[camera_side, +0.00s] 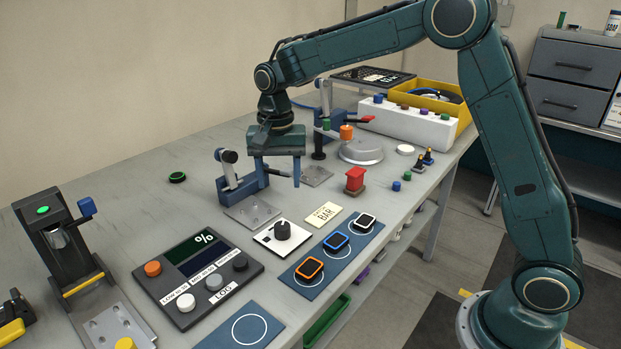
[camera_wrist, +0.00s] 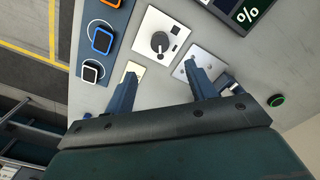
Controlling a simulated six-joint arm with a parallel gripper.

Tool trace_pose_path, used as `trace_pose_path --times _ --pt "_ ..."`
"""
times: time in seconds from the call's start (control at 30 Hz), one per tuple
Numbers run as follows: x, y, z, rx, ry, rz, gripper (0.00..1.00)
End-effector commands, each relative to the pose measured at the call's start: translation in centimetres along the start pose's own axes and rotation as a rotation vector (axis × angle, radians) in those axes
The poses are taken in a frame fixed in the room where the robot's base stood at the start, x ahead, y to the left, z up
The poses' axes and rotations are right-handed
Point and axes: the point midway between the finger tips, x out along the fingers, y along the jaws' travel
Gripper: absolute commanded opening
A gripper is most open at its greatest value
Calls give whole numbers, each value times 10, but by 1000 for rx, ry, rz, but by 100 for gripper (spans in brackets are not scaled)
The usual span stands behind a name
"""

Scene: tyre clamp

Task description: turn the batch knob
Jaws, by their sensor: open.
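The batch knob (camera_side: 282,229) is a small black knob on a white square plate (camera_side: 268,241), in the middle of the table in the side view. In the wrist view the knob (camera_wrist: 160,41) shows beyond my fingertips, with a light pointer mark on it. My gripper (camera_side: 280,183) hangs above the table behind the knob, near the grey and blue clamp. Its blue fingers are apart and nothing is between them; they also show in the wrist view (camera_wrist: 161,70). The gripper is clear of the knob.
A black LOG panel (camera_side: 198,277) with several buttons lies left of the knob. A blue mat (camera_side: 310,285) with watch-like items and a BAR card (camera_side: 322,215) lie to the right. The clamp (camera_side: 235,180) stands close beside my gripper. A red block (camera_side: 355,180) stands further right.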

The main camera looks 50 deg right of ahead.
Motion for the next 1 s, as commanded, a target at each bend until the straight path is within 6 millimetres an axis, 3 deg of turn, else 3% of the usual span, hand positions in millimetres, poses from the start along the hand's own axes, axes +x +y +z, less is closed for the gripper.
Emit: trace_pose_path --times 0.7,1.0 --pt "101 1 0 0 -2 2 56" --pt "124 0 0 -1 0 0 56"
